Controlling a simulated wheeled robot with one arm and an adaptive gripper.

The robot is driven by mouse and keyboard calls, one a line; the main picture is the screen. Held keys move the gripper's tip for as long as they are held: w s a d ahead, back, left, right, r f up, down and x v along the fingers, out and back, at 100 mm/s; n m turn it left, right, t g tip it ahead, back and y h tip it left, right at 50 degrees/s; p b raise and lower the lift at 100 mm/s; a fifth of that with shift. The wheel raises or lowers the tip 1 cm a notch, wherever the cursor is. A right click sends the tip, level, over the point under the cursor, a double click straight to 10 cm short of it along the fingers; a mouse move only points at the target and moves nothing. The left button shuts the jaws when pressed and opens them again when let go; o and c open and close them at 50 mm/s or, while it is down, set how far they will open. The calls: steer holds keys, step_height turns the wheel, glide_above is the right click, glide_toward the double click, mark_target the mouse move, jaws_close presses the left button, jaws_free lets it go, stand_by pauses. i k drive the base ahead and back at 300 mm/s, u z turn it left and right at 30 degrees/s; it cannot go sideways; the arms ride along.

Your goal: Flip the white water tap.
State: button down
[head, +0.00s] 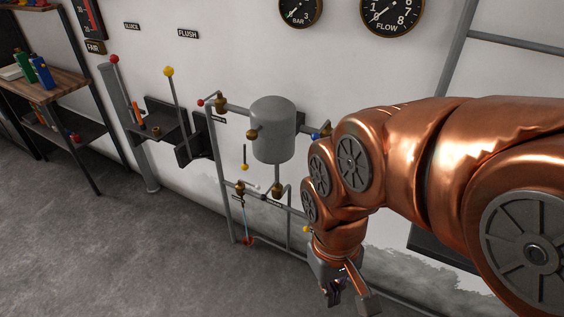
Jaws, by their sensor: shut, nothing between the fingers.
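The white water tap (253,187) shows as a small pale lever beside a brass valve, on the lower pipe run below the grey tank (273,130). It is small in the head view, and its exact angle is hard to tell. My gripper (349,298) is at the bottom of the picture, pointing down, to the right of and lower in the picture than the white tap. It is shut and empty, clear of the tap by a wide gap.
Other taps sit close by: red (202,102), yellow (245,166) and blue (316,135). A red knob (248,240) is low on the pipes. Levers with red (115,59) and yellow (169,71) knobs stand left. A wooden shelf (55,84) is far left. The grey floor (110,255) is open.

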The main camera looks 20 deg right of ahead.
mark_target(257, 188)
steer(key=z, duration=0.1)
steer(key=i, duration=0.2)
steer(key=z, duration=0.05)
steer(key=k, duration=0.5)
steer(key=u, duration=0.9)
steer(key=i, duration=0.9)
steer(key=u, duration=0.5)
